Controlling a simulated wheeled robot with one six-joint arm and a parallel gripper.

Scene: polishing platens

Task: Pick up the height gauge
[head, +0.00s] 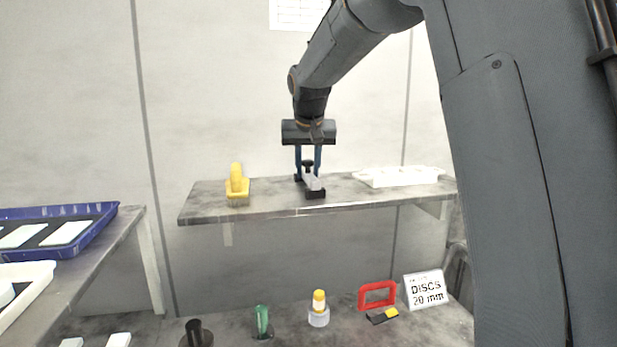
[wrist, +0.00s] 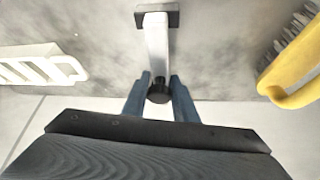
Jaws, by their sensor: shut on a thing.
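The height gauge is a pale grey bar with a black block at one end and a black knob, and in the head view the height gauge (head: 313,183) is at the middle of the wall shelf. It also shows in the wrist view (wrist: 156,42), running away from my gripper. My gripper (head: 308,168) points down with its blue fingers shut on the gauge near the black knob. In the wrist view the fingers (wrist: 160,98) stand on both sides of the knob. I cannot tell whether the gauge touches the shelf. The fingers partly hide it.
The shelf (head: 270,206) also holds a yellow-handled brush (head: 237,186) to the left and a white rack (head: 400,177) to the right, both apart from my gripper. Below are a red frame (head: 377,294), a sign (head: 426,289) and several small tools. A blue tray (head: 85,245) is at left.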

